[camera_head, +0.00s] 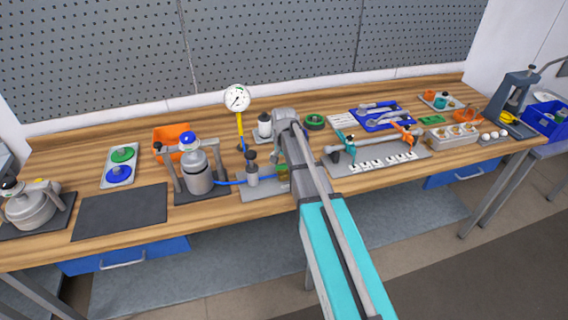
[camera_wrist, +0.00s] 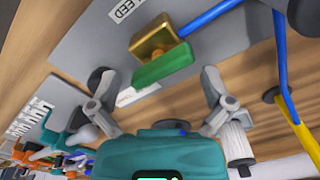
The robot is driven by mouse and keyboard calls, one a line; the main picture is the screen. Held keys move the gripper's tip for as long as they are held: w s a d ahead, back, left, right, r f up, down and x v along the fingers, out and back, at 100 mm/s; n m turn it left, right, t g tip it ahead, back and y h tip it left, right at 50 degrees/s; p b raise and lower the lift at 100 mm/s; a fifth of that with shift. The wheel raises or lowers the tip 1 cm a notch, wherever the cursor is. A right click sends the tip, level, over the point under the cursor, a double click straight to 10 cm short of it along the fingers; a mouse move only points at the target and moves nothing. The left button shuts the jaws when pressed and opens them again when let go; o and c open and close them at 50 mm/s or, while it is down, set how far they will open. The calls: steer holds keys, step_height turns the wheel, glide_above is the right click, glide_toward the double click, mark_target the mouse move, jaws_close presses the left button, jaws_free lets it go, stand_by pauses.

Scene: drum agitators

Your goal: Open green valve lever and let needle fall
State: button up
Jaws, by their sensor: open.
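The green valve lever (camera_wrist: 165,66) sits on a brass valve body (camera_wrist: 152,38) in the wrist view, on a grey plate. The lever lies between the two fingertips of my gripper (camera_wrist: 157,82), a little ahead of them. The fingers are spread wide and no contact shows. In the head view the green lever (camera_head: 282,171) is partly visible beside my arm, which hides most of the gripper and valve. The round white gauge (camera_head: 237,98) stands on a yellow stem behind. Its dark needle is too small to read exactly.
A blue hose (camera_head: 230,183) links a metal vessel (camera_head: 196,170) to the plate. It also shows in the wrist view (camera_wrist: 212,14). A white-capped cylinder (camera_head: 265,126) stands close to my arm. A dark mat (camera_head: 120,211) lies bare at left; tools and trays fill the right.

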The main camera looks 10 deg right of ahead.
mark_target(284, 164)
steer(key=m, duration=0.5)
steer(key=shift+m, duration=0.4)
steer(key=m, duration=0.4)
steer(key=shift+m, duration=0.4)
step_height(284, 164, up, 14)
steer(key=p, duration=1.4)
steer(key=s+f+n+b, duration=0.4)
steer(key=s+n, duration=0.4)
steer(key=s, duration=0.2)
steer(key=s+a+f+n+b, duration=0.1)
steer(key=s+f+n+b, duration=0.3)
steer(key=s+n, duration=0.4)
steer(key=shift+s+a+f+n, duration=0.2)
steer(key=shift+s+n, duration=0.1)
steer(key=shift+s, duration=1.25)
stand_by(0.4)
